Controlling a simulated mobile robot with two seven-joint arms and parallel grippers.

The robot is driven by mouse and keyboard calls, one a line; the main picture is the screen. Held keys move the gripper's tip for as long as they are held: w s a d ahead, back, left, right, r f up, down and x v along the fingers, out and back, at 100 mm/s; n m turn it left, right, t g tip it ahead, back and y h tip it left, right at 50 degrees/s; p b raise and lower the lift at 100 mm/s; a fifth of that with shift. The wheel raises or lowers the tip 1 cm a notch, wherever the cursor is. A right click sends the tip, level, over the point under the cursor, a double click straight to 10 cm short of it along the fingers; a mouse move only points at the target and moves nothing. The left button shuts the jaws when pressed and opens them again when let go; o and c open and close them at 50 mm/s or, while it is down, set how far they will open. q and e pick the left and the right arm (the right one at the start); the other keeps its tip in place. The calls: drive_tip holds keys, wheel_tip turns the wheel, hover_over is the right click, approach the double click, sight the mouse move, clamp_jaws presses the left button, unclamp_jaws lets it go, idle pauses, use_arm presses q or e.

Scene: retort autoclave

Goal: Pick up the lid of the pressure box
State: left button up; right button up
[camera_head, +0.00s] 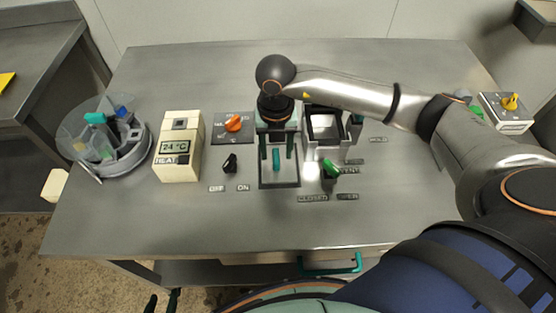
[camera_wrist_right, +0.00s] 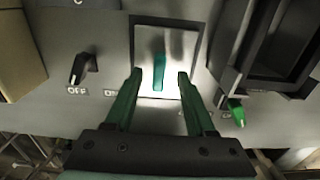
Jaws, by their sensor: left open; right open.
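The lid is a flat silver plate (camera_head: 281,181) with an upright teal handle (camera_head: 276,160), lying on the table just left of the pressure box (camera_head: 311,152). The box is open at the top. My right gripper (camera_head: 277,148) is open over the lid, pointing down. In the right wrist view the lid (camera_wrist_right: 173,36) lies under the gripper (camera_wrist_right: 160,76), and the teal handle (camera_wrist_right: 159,73) shows between its two fingertips. I cannot tell how far the tips are above the plate. My left gripper (camera_head: 162,302) is open at the bottom edge, away from the lid, mostly out of view.
The orange dial (camera_head: 233,124), black OFF/ON knob (camera_head: 230,163) and 24 °C heater box (camera_head: 180,147) stand left of the lid. The green vent knob (camera_head: 331,169) is at its right. A round carousel (camera_head: 121,166) is far left. The table's front strip is clear.

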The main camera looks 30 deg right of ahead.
drive_tip(key=shift+f, duration=0.8)
drive_tip(key=shift+c, duration=0.3)
clamp_jaws()
drive_tip(key=shift+r, duration=0.1)
idle(0.4)
